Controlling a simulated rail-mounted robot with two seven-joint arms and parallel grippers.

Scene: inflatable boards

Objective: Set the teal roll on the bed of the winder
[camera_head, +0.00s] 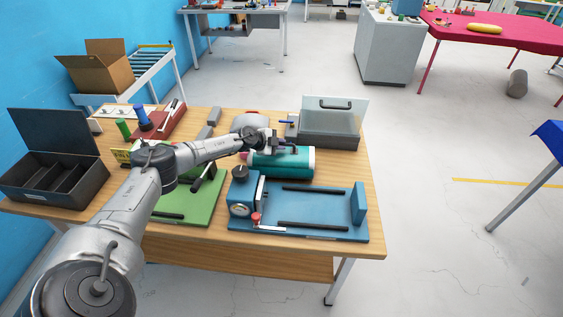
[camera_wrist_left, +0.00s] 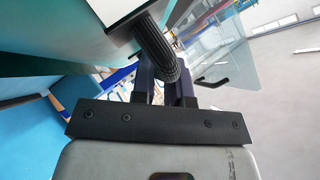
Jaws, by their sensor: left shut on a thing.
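The teal roll (camera_head: 285,166) lies level above or behind the far edge of the blue winder (camera_head: 330,205); whether it touches the table is unclear. My left gripper (camera_head: 287,148) reaches its top and is shut on its dark handle. In the left wrist view the handle (camera_wrist_left: 155,48) sits at the fingers (camera_wrist_left: 167,85), and the teal roll (camera_wrist_left: 50,22) fills the upper left. The winder has a gauge, a dark knob and a red-tipped lever at its left end, dark rails along its empty bed and a blue end block on the right. My right gripper is out of view.
A grey bin with a clear raised lid (camera_head: 328,128) stands behind the roll. A green machine (camera_head: 200,200) lies left of the winder, partly under my arm. A red machine (camera_head: 165,122) and a black open case (camera_head: 60,180) are farther left on the wooden table (camera_head: 375,245).

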